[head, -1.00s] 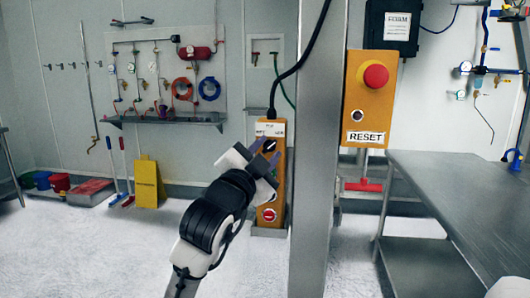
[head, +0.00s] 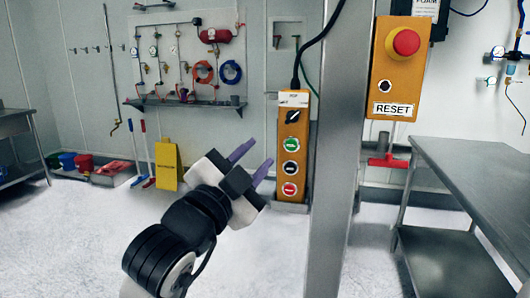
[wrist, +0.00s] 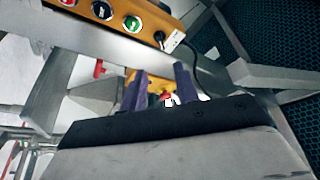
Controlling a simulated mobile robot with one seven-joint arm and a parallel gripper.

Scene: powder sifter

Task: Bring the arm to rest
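My gripper (head: 254,164) is in the middle of the head view, in front of and to the left of an orange control box. Its two purple fingers are apart with nothing between them. In the wrist view my gripper (wrist: 162,88) also shows spread, empty fingers. The arm reaches up from the bottom of the head view. The orange control box (head: 285,160) carries a black selector switch and green, black and red buttons. It also shows at the top of the wrist view (wrist: 165,15). The gripper is apart from it.
A metal post (head: 335,200) stands right of the control box. A RESET box (head: 382,70) with a red mushroom button is beside it. A steel table (head: 470,165) is at the right. A yellow floor sign (head: 168,166) stands at the back left. The floor at lower left is clear.

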